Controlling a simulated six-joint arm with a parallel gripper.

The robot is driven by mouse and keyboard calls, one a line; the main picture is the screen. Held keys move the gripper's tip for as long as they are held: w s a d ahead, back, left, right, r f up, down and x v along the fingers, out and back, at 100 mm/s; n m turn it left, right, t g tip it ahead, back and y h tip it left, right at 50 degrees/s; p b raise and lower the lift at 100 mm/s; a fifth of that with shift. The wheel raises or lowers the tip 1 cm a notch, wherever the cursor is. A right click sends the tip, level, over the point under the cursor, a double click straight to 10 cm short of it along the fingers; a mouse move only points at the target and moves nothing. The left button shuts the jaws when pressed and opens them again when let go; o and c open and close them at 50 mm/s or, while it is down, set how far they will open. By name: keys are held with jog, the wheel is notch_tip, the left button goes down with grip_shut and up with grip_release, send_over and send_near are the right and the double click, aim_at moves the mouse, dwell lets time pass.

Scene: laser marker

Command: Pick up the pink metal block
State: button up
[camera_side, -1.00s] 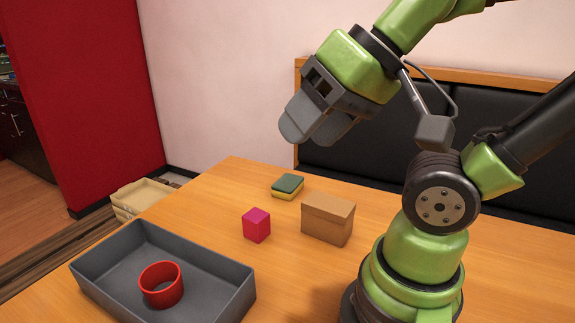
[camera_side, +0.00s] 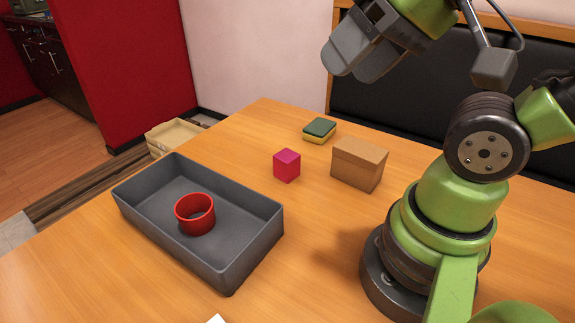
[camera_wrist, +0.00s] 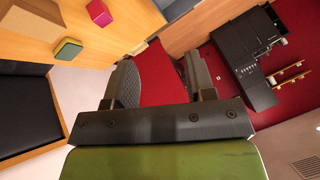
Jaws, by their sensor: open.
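The pink metal block (camera_side: 287,166) is a small cube standing on the wooden table, between the grey tray and the brown box. In the wrist view the pink block (camera_wrist: 99,12) shows at the top left. My gripper (camera_side: 352,72) is high above the table's far part, above and to the right of the block in the side view, well apart from it. Its jaws are open and empty; in the wrist view the two fingers (camera_wrist: 160,85) stand apart with red wall showing between them.
The wooden table (camera_side: 80,275) is clear at the front left.

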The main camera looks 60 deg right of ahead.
jog(key=shift+o, duration=0.5)
jog(key=o, duration=0.4)
jog(key=shift+o, duration=0.2)
jog(key=shift+w, duration=0.15)
jog(key=n+g+h, duration=0.2)
jog(key=g, duration=0.4)
send_over(289, 156)
jog(key=a, duration=0.2)
notch_tip(289, 156, down, 16)
jog(key=shift+g, duration=0.6)
jog(key=f, duration=0.3)
jog(key=d+f, duration=0.1)
jog(key=f, duration=0.2)
jog(key=d+f, duration=0.1)
jog(key=f, duration=0.2)
jog(key=shift+w+f, duration=0.1)
jog(key=shift+f, duration=2.75)
